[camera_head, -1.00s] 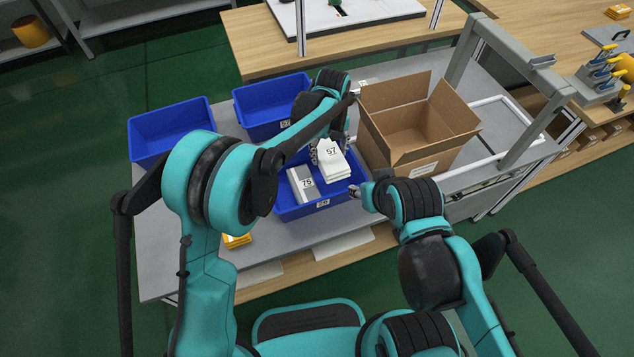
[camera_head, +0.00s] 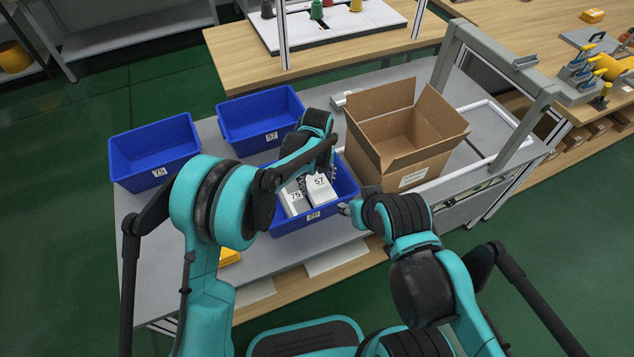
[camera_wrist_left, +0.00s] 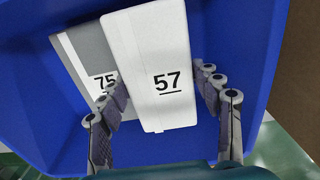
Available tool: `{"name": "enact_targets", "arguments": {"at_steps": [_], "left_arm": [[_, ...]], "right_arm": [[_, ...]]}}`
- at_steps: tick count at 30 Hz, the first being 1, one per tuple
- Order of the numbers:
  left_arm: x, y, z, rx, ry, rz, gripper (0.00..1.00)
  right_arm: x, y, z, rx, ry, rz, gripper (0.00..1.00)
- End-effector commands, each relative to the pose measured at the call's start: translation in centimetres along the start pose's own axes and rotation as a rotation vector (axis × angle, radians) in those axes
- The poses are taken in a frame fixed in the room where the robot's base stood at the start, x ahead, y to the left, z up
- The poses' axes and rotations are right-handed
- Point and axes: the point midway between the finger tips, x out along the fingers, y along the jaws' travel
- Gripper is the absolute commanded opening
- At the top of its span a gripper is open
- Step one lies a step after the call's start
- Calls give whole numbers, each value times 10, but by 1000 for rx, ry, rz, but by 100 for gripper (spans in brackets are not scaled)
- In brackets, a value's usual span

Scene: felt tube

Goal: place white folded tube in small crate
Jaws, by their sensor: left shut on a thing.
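The white folded tube (camera_head: 320,189), labelled 57, is in or just over the front blue crate (camera_head: 287,226), beside a grey folded tube (camera_head: 293,203) labelled 75. My left gripper (camera_head: 323,172) reaches down over the crate and is shut on the white tube. In the left wrist view, the fingers of the left gripper (camera_wrist_left: 160,80) flank the white tube (camera_wrist_left: 150,50), and the grey tube (camera_wrist_left: 88,50) lies to its left. Whether the white tube touches the crate floor is not clear. My right gripper (camera_head: 348,208) is just right of the crate; its opening is too small to read.
Two more blue crates stand behind, one labelled 75 (camera_head: 155,155) and one labelled 57 (camera_head: 262,118). An open cardboard box (camera_head: 400,165) stands close on the right. A grey metal frame (camera_head: 490,60) rises farther right. A yellow item (camera_head: 229,257) lies at the front left.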

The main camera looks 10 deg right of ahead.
Motion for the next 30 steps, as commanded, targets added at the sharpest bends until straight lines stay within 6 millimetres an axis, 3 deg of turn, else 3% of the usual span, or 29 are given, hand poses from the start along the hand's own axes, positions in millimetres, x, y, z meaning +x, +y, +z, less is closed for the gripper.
{"name": "enact_targets", "arguments": {"at_steps": [11, 12, 14, 25, 30], "left_arm": [[11, 0, -1, -1, 2, 0, 28], [11, 0, -1, -1, 2, 0, 70], [11, 0, -1, -1, 2, 0, 85], [6, 0, 0, 0, 1, 0, 85], [-18, 0, 0, 0, 0, 0, 85]], "right_arm": [[6, 0, 5, 0, 0, 0, 40], [6, 0, 4, 0, 0, 0, 40], [6, 0, 4, 0, 0, 0, 40], [4, 0, 3, 0, 0, 0, 40], [-8, 0, -5, 0, 0, 0, 40]]}}
